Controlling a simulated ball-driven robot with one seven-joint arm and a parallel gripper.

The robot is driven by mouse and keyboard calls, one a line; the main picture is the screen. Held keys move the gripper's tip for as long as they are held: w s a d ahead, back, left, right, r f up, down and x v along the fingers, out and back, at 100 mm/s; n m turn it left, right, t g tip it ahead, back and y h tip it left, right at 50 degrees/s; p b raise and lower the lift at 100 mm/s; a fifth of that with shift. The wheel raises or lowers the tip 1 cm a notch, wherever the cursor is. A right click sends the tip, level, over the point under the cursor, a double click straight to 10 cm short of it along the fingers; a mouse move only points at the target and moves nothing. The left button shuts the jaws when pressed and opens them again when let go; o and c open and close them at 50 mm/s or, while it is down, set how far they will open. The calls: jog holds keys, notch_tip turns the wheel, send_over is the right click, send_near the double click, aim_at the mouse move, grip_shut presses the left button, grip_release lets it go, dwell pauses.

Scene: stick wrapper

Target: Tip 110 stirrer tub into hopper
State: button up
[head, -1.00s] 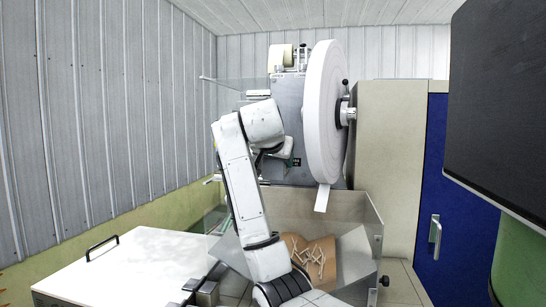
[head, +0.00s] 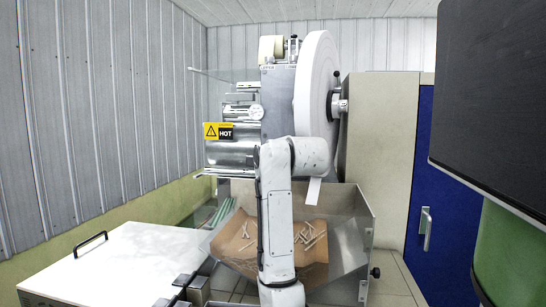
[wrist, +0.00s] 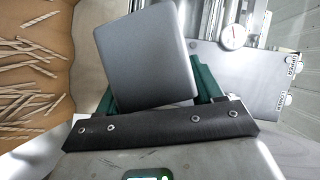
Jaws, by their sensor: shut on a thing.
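My gripper (wrist: 158,92) shows in the wrist view with its green fingers on both sides of a smooth dark grey thing, which looks like the tub (wrist: 148,50). It is shut on it. The tub's opening and contents do not show. The hopper (head: 346,222) is a metal bin with a brown sloped lining and several pale sticks (head: 310,236) lying in it. In the wrist view, loose sticks (wrist: 28,68) lie on brown lining at the left, beside the tub. In the head view, my arm stands before the hopper and hides the gripper and tub.
The wrapper machine with a large white paper reel (head: 315,90) rises behind the hopper. A yellow HOT sign (head: 218,131) is on its left. A white lidded box (head: 100,265) stands front left, a blue-doored cabinet (head: 425,180) at right, and a dark panel (head: 490,105) upper right.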

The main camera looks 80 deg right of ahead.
jog(key=shift+f+m+t, duration=0.1)
jog(key=shift+m+t, duration=0.4)
jog(key=shift+m, duration=0.1)
jog(key=shift+r+n+g, duration=0.2)
jog(key=shift+n+g, duration=0.1)
jog(key=shift+n, duration=0.1)
jog(key=n, duration=0.1)
jog(key=n+g, duration=0.1)
jog(key=n+g+y, duration=0.1)
jog(key=shift+w+r+n, duration=0.25)
jog(key=shift+r+n, duration=0.05)
jog(key=shift+r, duration=0.05)
jog(key=n+g, duration=0.3)
jog(key=shift+w+r, duration=0.2)
jog(key=shift+w, duration=0.15)
jog(key=shift+w+n+g, duration=0.25)
jog(key=shift+n+g, duration=0.75)
jog(key=shift+g, duration=0.2)
